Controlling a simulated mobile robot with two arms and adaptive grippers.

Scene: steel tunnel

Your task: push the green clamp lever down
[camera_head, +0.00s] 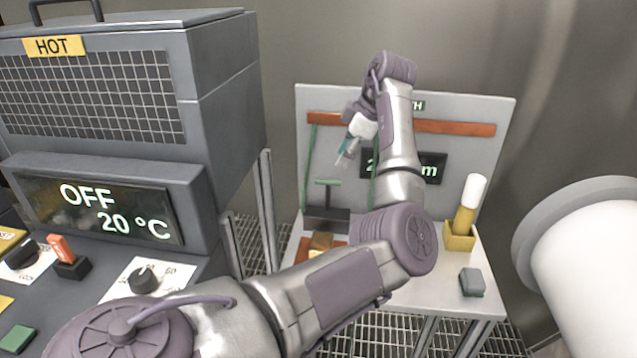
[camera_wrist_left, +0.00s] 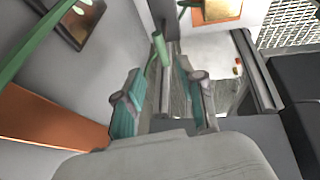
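The green clamp lever (camera_head: 328,182) shows in the head view as a short bar on a stem above a dark base (camera_head: 327,219) on the bench. My left gripper (camera_head: 345,153) is above and slightly right of it, tilted down and left, apart from it. In the left wrist view my left gripper (camera_wrist_left: 165,100) has its two teal-padded fingers spread with a gap between them. A green grip (camera_wrist_left: 160,48) shows beyond the gap; I cannot tell whether it touches a finger. My right gripper is not in view.
A brown block (camera_head: 320,242) lies in front of the clamp. Thin green uprights (camera_head: 308,165) stand before the back panel (camera_head: 480,110) with its orange strip. A yellow holder (camera_head: 459,237) and grey block (camera_head: 472,282) stand at right. A grey oven (camera_head: 225,110) stands left.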

